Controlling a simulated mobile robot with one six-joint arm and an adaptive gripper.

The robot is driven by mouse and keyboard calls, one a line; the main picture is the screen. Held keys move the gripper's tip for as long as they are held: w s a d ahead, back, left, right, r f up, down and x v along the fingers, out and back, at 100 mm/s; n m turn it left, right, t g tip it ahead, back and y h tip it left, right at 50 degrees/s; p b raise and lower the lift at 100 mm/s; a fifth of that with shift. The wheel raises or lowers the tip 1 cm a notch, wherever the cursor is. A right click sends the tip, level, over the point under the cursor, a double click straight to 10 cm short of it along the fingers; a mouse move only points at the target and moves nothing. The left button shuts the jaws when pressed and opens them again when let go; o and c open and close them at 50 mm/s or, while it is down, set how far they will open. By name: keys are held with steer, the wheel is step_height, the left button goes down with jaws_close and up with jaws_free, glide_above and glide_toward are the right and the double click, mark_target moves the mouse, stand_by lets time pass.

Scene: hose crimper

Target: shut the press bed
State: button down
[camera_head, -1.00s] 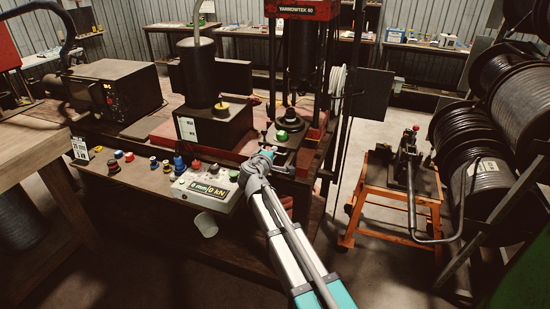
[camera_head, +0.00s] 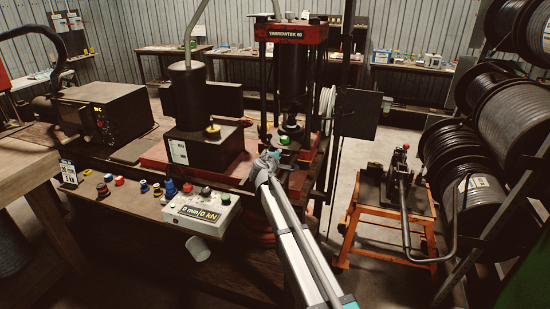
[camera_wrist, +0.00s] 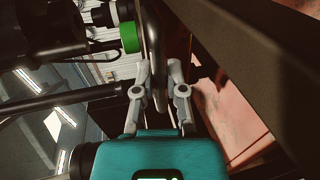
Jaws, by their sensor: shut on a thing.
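The press (camera_head: 289,32) has a red frame and a black cylinder. Its bed, low between the posts, carries a black round die (camera_head: 290,131) with a green piece (camera_head: 284,141) at its front. My gripper (camera_head: 268,161) is at the front of the bed. In the wrist view my gripper (camera_wrist: 159,75) has its two fingers on either side of a dark bar handle (camera_wrist: 154,35), shut on it. The green piece shows just left of the bar (camera_wrist: 130,37). How far the bed sits from its closed position cannot be told.
A control box (camera_head: 201,210) reading 0 mm/0 kN is left of my arm, near a row of coloured fittings. A motor unit (camera_head: 207,148) stands behind it.

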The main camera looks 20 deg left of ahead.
steer(key=shift+w, duration=0.2)
steer(key=c, duration=0.7)
jaws_free()
steer(key=shift+w, duration=0.15)
steer(key=shift+s, duration=0.3)
